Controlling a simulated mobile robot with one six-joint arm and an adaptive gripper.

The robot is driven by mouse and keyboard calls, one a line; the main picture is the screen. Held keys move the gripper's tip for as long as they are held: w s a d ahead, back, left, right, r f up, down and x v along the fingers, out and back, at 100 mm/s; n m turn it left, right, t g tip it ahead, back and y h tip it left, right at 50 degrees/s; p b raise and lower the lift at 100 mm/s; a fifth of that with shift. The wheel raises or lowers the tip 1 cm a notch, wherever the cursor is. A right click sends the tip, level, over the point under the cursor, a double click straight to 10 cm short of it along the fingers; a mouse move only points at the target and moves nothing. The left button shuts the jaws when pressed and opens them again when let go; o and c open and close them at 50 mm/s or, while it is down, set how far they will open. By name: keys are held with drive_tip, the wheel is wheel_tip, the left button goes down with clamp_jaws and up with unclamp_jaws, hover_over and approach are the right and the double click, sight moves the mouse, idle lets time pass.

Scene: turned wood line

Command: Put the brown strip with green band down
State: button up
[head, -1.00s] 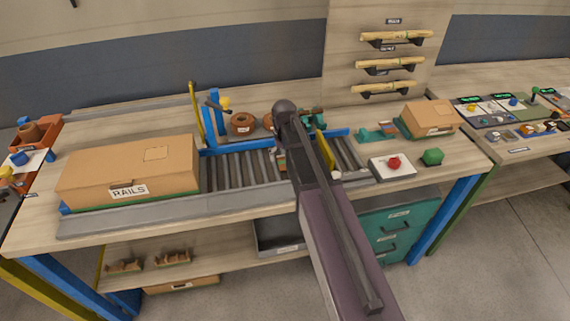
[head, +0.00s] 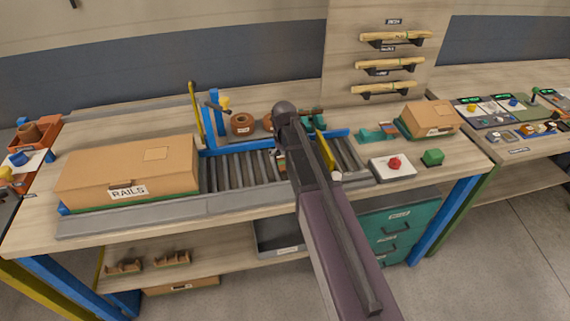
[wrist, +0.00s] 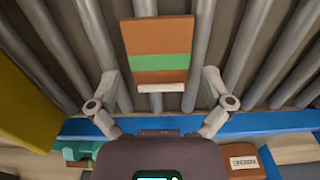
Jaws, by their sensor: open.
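The brown strip with green band (wrist: 157,33) lies on the grey rollers in the wrist view, its green band across its middle. A pale edge shows at its near end. My gripper (wrist: 159,78) is open, with one finger on each side of the strip's near end and a visible gap on both sides. I cannot tell how high the fingers are above the rollers. In the head view my arm covers the gripper and most of the strip; a small part of the strip (head: 280,161) shows left of the arm.
The roller conveyor (head: 232,171) has a blue rail and yellow posts. A large box labelled RAILS (head: 128,172) stands at its left.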

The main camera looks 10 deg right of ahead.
idle(0.3)
drive_tip(key=c, duration=0.8)
drive_tip(key=shift+r, duration=0.1)
wheel_tip(320, 180, up, 4)
drive_tip(key=p, duration=0.4)
drive_tip(key=s, duration=0.5)
drive_tip(key=s+r+p, duration=0.1)
drive_tip(key=s, duration=1)
drive_tip(key=shift+r, duration=0.15)
